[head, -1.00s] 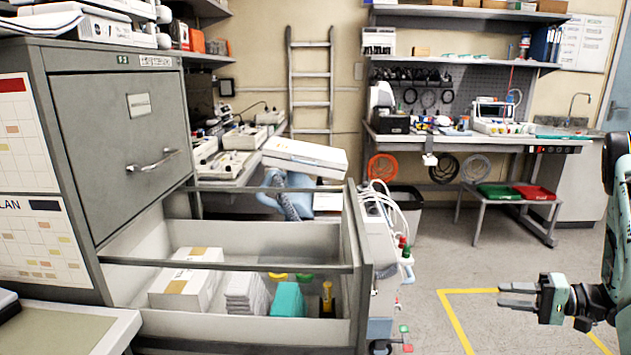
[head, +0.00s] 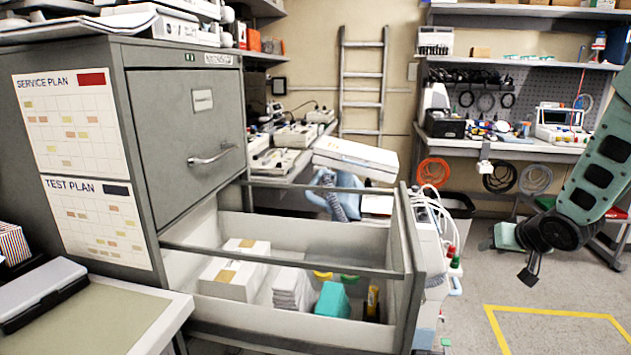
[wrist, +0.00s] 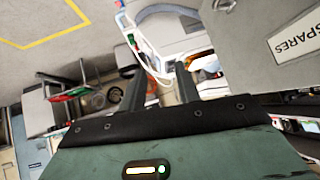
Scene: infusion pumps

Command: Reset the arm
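My gripper (wrist: 160,82) shows in the wrist view with its two dark fingers spread apart and nothing held between them. Beyond the fingers are a white device with cables and a grey panel marked SPARES (wrist: 292,42). In the head view my green and black arm comes in at the right edge and bends down at a dark joint. The gripper's fingers cannot be made out clearly there.
A grey filing cabinet (head: 185,140) stands at left with its lower drawer (head: 300,335) pulled out. A yellow floor outline (head: 555,311) marks clear floor at right. A workbench (head: 540,148) stands behind.

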